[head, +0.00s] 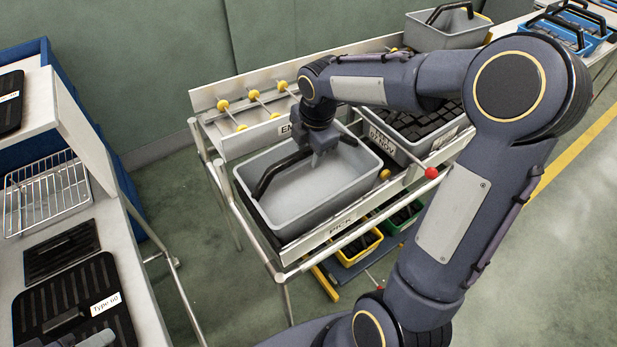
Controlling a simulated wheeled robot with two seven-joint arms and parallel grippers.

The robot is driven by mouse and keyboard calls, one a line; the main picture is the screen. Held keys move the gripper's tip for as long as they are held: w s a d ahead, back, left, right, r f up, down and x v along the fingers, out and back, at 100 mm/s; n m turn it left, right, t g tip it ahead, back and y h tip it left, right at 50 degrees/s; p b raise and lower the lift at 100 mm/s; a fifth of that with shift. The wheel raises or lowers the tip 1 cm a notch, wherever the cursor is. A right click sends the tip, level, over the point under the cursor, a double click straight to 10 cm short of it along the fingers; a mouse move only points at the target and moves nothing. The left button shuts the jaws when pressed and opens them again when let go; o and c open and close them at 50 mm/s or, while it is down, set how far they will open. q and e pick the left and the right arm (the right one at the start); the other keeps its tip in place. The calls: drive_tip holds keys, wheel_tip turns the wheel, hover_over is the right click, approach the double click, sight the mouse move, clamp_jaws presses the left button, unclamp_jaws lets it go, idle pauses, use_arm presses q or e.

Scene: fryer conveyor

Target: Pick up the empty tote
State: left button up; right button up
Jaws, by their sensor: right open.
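An empty grey tote (331,187) with a black handle (275,172) sits in the part of the metal rack labelled PICK. My right arm comes in from the lower right and reaches over the rack. My right gripper (318,155) points down over the tote, close to the middle of its handle, and is open. The gripper hides part of the handle, and I cannot tell whether the fingers touch it. My left gripper does not clearly show.
Beside the tote, another grey tote (458,137) holds dark pieces. A red ball knob (431,172) sticks out at the rack's front. Yellow and green bins are below.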

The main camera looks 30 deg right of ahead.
drive_tip(key=shift+f, duration=0.2)
clamp_jaws()
drive_tip(key=shift+r, duration=0.1)
idle(0.4)
